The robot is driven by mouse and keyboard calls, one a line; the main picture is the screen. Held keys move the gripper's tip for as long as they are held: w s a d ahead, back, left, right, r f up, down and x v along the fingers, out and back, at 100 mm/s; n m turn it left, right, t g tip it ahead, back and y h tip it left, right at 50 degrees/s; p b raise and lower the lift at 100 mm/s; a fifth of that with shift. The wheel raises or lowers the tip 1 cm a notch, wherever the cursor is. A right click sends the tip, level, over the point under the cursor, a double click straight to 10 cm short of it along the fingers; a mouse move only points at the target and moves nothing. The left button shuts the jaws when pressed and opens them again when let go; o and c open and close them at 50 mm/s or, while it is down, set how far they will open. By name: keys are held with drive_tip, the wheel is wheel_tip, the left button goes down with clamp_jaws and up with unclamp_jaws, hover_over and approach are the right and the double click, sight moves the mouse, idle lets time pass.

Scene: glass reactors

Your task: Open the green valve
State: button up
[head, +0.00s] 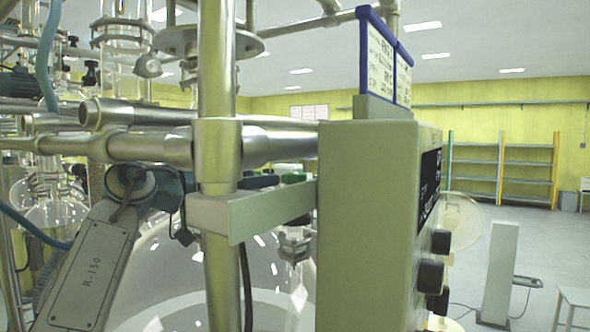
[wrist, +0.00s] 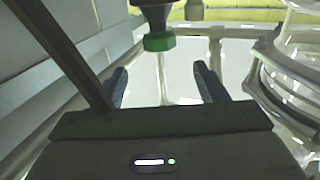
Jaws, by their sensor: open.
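The green valve (wrist: 160,42) shows in the wrist view at the top centre, as a green ring or cap under a dark body. My gripper (wrist: 164,80) is open and empty. Its two dark fingers stand wide apart, one on each side of the valve's line, and the valve appears beyond their tips, not between them. In the head view a small green part (head: 293,178), probably the same valve, shows above the glass vessel, partly hidden by the control box and its bracket.
In the head view a pale control box (head: 365,225) with black knobs stands in front. A vertical metal pole (head: 216,90), horizontal pipes (head: 150,148) and a tilted plate marked R-150 (head: 92,265) crowd the left. Glassware (wrist: 290,75) is close on the wrist view's right. Open floor lies far right.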

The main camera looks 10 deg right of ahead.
sight(285, 175)
drive_tip(key=p+x, duration=0.2)
drive_tip(key=x, duration=0.8)
drive_tip(key=shift+w+d, duration=0.1)
drive_tip(key=shift+d, duration=0.1)
drive_tip(key=c, duration=1)
